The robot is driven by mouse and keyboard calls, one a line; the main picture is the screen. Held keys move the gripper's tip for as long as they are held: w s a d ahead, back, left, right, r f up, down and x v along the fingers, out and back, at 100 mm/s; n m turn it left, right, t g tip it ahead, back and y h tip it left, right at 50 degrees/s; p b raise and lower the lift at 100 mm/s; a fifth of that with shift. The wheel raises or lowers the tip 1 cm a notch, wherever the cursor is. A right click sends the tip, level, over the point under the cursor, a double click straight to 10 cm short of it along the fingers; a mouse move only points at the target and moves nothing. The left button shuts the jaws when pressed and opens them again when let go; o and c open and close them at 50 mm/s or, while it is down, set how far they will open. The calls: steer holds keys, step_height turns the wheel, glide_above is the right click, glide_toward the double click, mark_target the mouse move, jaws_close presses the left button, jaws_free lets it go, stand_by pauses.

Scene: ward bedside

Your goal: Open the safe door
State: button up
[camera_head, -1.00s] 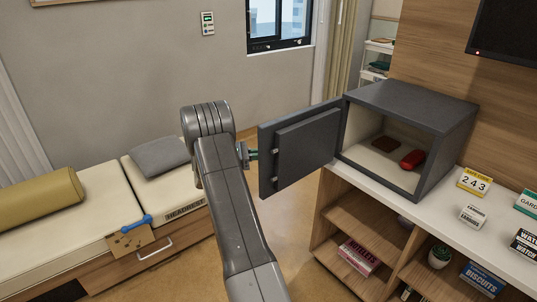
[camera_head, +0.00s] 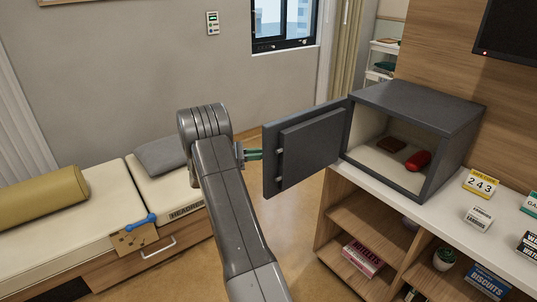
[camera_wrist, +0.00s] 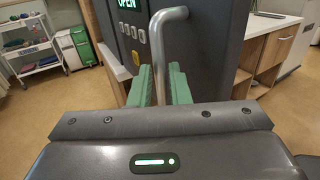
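The grey safe (camera_head: 415,115) stands on the counter at the right in the head view. Its door (camera_head: 308,150) is swung wide out to the left, so the interior shows. In the wrist view the door's front (camera_wrist: 200,55) has a keypad, a green OPEN display (camera_wrist: 127,4) and a vertical bar handle (camera_wrist: 160,45). My gripper (camera_wrist: 165,80) is at the handle, with one green finger on each side of the bar. The fingers look spread, with a gap beside the bar. In the head view my gripper (camera_head: 253,154) is left of the door, and the handle is hidden.
A brown item (camera_head: 391,144) and a red item (camera_head: 418,160) lie inside the safe. A code card (camera_head: 481,184) and small boxes stand on the counter right of it. A bed (camera_head: 95,205) is at the left. Open floor lies below the door.

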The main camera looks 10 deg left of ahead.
steer(key=v, duration=1)
steer(key=shift+a, duration=0.25)
steer(key=shift+d, duration=0.1)
steer(key=x, duration=1.3)
steer(key=shift+d, duration=0.25)
steer(key=shift+s, duration=0.1)
